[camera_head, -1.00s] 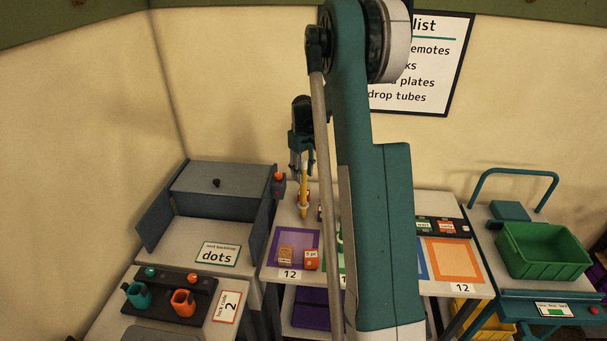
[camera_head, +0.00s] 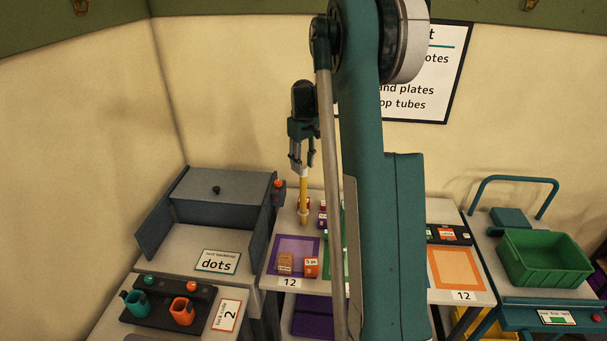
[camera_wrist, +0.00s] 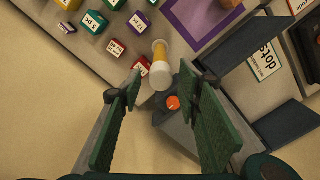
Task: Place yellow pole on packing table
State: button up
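The yellow pole (camera_head: 303,202) stands roughly upright on the packing table (camera_head: 284,226), behind the purple-bordered square. In the wrist view the pole (camera_wrist: 159,66) shows its pale end cap towards me. My gripper (camera_head: 302,170) is right above the pole, pointing down. In the wrist view my gripper (camera_wrist: 162,82) has its two green fingers wide apart, with the pole's near end between or just beyond the tips and a gap on each side. The pole's foot is partly hidden by its own near end in the wrist view.
Several small labelled boxes (camera_wrist: 115,48) stand near the pole on the table. A grey bench with a "dots" sign (camera_head: 218,261) and an orange knob (camera_head: 278,184) is to the left. A green bin (camera_head: 543,258) stands at the right.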

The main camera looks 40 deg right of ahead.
jog(key=shift+r, duration=1.95)
jog(key=shift+a+r, duration=0.1)
jog(key=shift+a, duration=0.1)
jog(key=s+a+r+t, duration=0.1)
jog(key=s+a+r, duration=0.3)
jog(key=a, duration=0.4)
jog(key=s+a+r+t, duration=0.1)
jog(key=s+a+r, duration=0.35)
jog(key=a, duration=0.45)
jog(key=s+a+r+t, duration=0.1)
jog(key=s+a+r, duration=0.35)
jog(key=a, duration=0.35)
jog(key=s+a+f+t, duration=0.2)
jog(key=s+a, duration=0.7)
jog(key=s, duration=0.2)
jog(key=s+a+f+t, duration=0.2)
jog(key=s+a+f, duration=0.1)
jog(key=s+a, duration=0.5)
jog(key=s, duration=0.3)
jog(key=shift+s+a+f, duration=0.2)
jog(key=shift+a+f, duration=0.05)
jog(key=shift+a, duration=0.15)
